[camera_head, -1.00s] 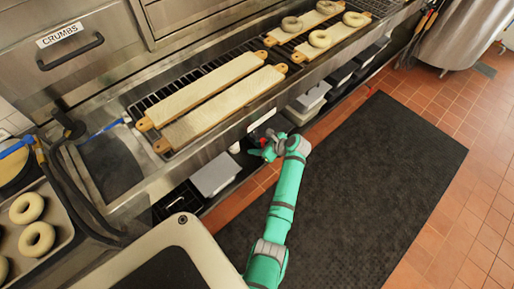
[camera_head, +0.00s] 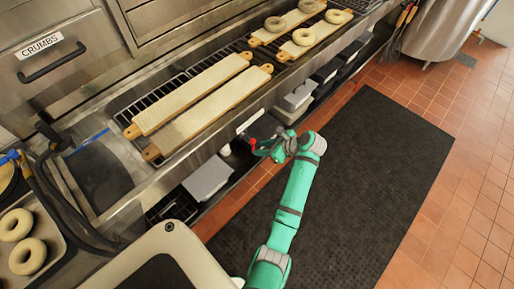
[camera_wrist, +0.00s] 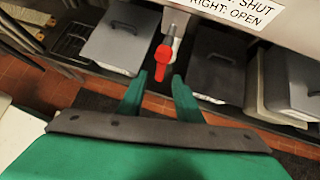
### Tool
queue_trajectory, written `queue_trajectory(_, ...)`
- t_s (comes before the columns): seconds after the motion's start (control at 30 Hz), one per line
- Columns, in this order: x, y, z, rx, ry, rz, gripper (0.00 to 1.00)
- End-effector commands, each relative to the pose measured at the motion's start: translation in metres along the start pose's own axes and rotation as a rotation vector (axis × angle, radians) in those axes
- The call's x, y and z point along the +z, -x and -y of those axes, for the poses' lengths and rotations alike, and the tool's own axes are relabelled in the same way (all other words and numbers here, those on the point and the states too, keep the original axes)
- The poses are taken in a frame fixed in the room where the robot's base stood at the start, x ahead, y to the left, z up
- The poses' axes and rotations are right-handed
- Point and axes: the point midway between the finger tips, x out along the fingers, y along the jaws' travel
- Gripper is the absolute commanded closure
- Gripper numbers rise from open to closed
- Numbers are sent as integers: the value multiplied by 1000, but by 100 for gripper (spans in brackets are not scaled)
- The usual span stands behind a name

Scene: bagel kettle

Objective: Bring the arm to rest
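My arm is green and reaches from the bottom of the head view up to the front of the metal counter. My gripper (camera_head: 262,148) is near the counter's front face, beside a red valve handle (camera_head: 253,144). In the wrist view my gripper (camera_wrist: 158,82) has its two green fingers apart. The red handle (camera_wrist: 162,62) hangs down from a metal valve and appears between or just beyond the fingertips. I cannot tell whether a finger touches it. Nothing shows gripped.
A label (camera_wrist: 238,12) reading "SHUT" and "RIGHT: OPEN" is above the valve. Lidded grey bins (camera_wrist: 120,35) stand below the counter. Boards (camera_head: 190,95), some with bagels, lie on the grate. A dark mat (camera_head: 370,150) covers clear floor at right.

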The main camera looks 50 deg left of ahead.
Motion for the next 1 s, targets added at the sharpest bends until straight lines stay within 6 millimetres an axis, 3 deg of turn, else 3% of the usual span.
queue_trajectory(0.67, 0, -2, -3, -2, 8, -1, 68)
queue_trajectory(0.83, -33, -8, -11, -83, 53, -14, 68)
queue_trajectory(1.0, -90, -9, -30, -241, 154, -70, 68)
